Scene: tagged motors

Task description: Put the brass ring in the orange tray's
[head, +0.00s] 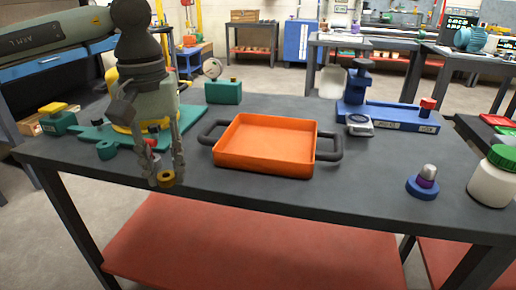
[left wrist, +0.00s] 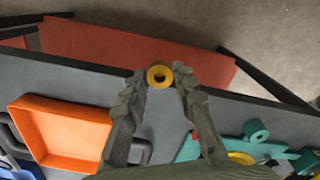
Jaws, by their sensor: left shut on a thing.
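The brass ring (head: 166,182) is a small yellow ring near the table's front edge, left of the tray. My left gripper (head: 165,174) points down and is shut on it. In the left wrist view the ring (left wrist: 160,66) sits between the fingertips of the left gripper (left wrist: 163,78), its hole visible, overlapping the table edge. The orange tray (head: 265,143) is empty, with a dark handle at each side, and stands to the right of the gripper. It also shows at the left of the left wrist view (left wrist: 66,130). My right gripper is not in view.
A green fixture (head: 195,117) with small parts lies behind the left gripper. A blue-based part (head: 422,188) and a white jar (head: 492,180) stand at the right.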

